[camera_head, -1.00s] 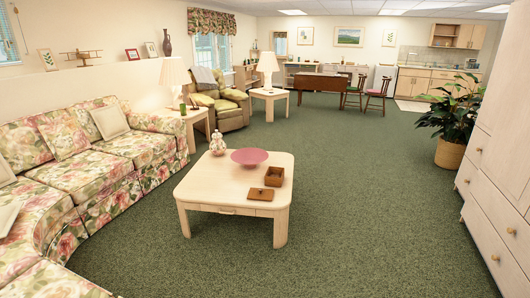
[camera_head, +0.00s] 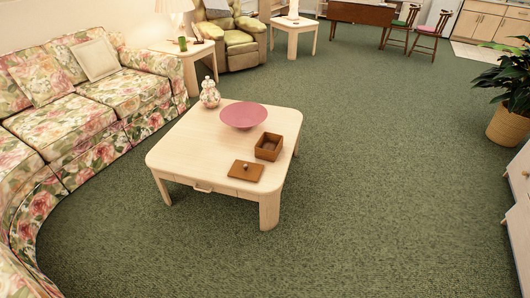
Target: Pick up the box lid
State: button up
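The box lid (camera_head: 246,170) is a flat brown wooden square with a small round knob on top. It lies on the front part of the pale wooden coffee table (camera_head: 190,150), near the table's front edge. The open brown box (camera_head: 268,147) stands just behind it and to the right, with its top uncovered. My gripper is not in view.
A pink bowl (camera_head: 243,115) and a patterned jar (camera_head: 210,93) stand at the back of the coffee table. A floral sofa (camera_head: 95,110) curves along the left. Green carpet (camera_head: 390,180) is clear in front and right of the table. A white cabinet (camera_head: 520,200) borders the right.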

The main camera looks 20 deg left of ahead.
aim_at(243, 170)
jog(key=i+u, duration=0.15)
jog(key=i, duration=0.4)
jog(key=i+l+u, duration=0.15)
jog(key=i, duration=0.4)
jog(key=i+l+u, duration=0.15)
jog(key=i, duration=0.4)
jog(key=i+l+u, duration=0.2)
jog(key=i+u, duration=0.25)
jog(key=i+l+u, duration=0.2)
jog(key=u, duration=0.25)
jog(key=i+l+u, duration=0.25)
jog(key=l+u, duration=0.2)
jog(key=i+l+u, duration=0.15)
jog(key=l+u, duration=0.3)
jog(key=i+l+u, duration=0.1)
jog(key=l+u, duration=0.35)
jog(key=l, duration=0.15)
